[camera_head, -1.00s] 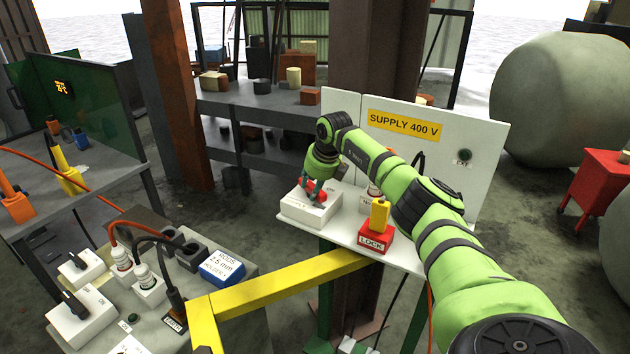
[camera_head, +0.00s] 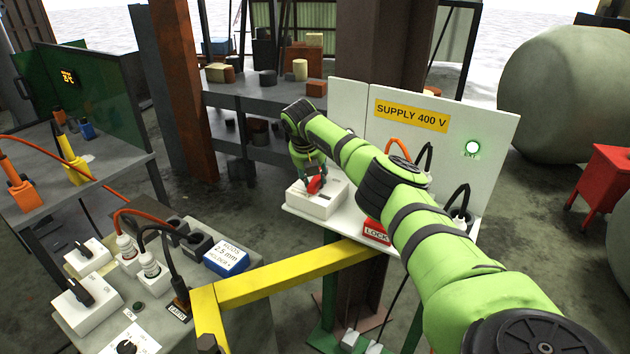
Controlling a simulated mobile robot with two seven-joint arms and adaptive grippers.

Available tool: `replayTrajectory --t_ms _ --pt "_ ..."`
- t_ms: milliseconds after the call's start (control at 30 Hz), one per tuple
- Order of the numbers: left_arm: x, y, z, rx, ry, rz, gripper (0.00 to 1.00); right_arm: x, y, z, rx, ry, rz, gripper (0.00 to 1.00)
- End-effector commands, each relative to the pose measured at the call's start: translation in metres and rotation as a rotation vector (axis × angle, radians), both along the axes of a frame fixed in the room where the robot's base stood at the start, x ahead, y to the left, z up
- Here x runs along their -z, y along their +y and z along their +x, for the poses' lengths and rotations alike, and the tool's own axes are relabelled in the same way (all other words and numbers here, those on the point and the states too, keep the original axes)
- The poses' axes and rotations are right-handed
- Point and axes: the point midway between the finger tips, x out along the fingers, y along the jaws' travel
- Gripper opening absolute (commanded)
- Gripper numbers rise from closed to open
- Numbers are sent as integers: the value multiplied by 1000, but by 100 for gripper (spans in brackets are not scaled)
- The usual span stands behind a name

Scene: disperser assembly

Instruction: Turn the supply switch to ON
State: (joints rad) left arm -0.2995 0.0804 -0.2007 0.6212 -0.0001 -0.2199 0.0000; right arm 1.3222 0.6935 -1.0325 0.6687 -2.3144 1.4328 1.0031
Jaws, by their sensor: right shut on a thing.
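The supply switch is a white box (camera_head: 327,206) with a red handle (camera_head: 315,186) on top. It sits on a white shelf in front of the white panel (camera_head: 478,118) marked "SUPPLY 400 V". My right gripper (camera_head: 313,177) reaches down over the box and is shut on the red handle. The fingers and arm partly hide the handle, so its exact angle is hard to read. My left gripper is not in view.
A red LOCK block (camera_head: 376,231) stands beside the switch box, partly behind my right arm. A yellow rail (camera_head: 290,275) crosses in front. A bench with plugs, white switch boxes and a blue-and-white rods box (camera_head: 227,257) is at lower left.

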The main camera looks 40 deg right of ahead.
Motion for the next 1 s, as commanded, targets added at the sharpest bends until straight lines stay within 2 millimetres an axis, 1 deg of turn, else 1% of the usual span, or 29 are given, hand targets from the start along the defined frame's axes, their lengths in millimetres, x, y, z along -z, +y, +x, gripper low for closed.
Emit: replayTrajectory --t_ms 33,400,700,1000 --pt "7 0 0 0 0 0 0 0 0 3 29 -9 -2 5" --pt "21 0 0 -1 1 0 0 -1 -1 4 160 -7 -3 5" --pt "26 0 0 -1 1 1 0 -2 -1 5 208 -8 -4 5" --pt "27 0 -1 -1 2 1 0 -3 -2 5 221 -9 -4 5"
